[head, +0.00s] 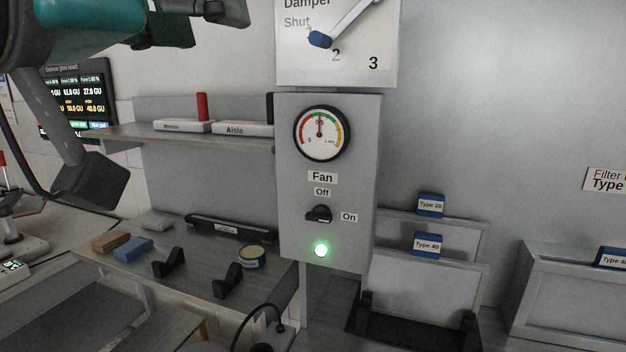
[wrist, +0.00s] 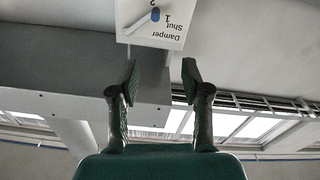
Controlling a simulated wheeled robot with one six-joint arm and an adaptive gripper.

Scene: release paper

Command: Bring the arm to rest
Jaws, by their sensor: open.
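In the wrist view my gripper (wrist: 160,75) is open, with its two dark fingers well apart and nothing between them. A damper panel (wrist: 170,30) shows upside down beyond the fingertips, apart from them as it appears. In the head view, teal and dark parts of my arm (head: 90,28) fill the upper left; I cannot make out the fingertips there. The white damper panel (head: 355,66) is at the top, its lever's blue end (head: 320,39) just left of the 2.
A grey fan box (head: 333,185) carries a gauge (head: 321,133), a black switch (head: 319,214) and a lit green lamp (head: 321,250). A shelf (head: 200,143) and a bench (head: 205,275) with small items stand left. Filter panels (head: 425,281) stand in a black rack at right.

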